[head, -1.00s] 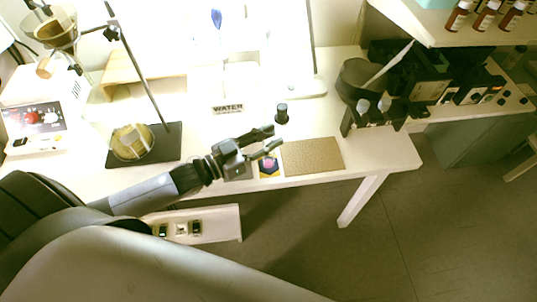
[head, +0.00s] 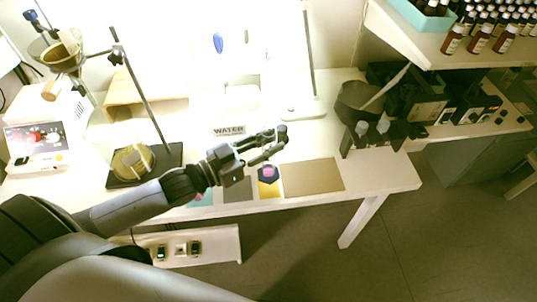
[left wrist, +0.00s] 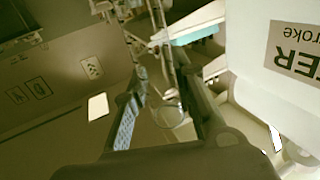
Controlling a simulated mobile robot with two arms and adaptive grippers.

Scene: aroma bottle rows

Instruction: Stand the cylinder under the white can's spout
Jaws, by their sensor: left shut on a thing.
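The white can (left wrist: 250,75) fills the right of the left wrist view, its WATER label (left wrist: 296,48) upside down. In the head view the can is washed out, and I make it out by its label (head: 228,130). I cannot make out its spout clearly. My left gripper (head: 282,141) is to the right of the label, shut on the small cylinder (head: 281,129), which looks dark in the head view. In the left wrist view my left gripper (left wrist: 160,75) has its fingers on both sides of a clear glass outline (left wrist: 168,100). My right gripper is out of view.
A brown mat (head: 313,177) and a yellow card (head: 268,182) lie at the front edge. A stand with a dark base (head: 165,170) is at left. A dark pot (head: 358,100) and a small rack (head: 352,140) stand at right. Bottles fill the upper-right shelf.

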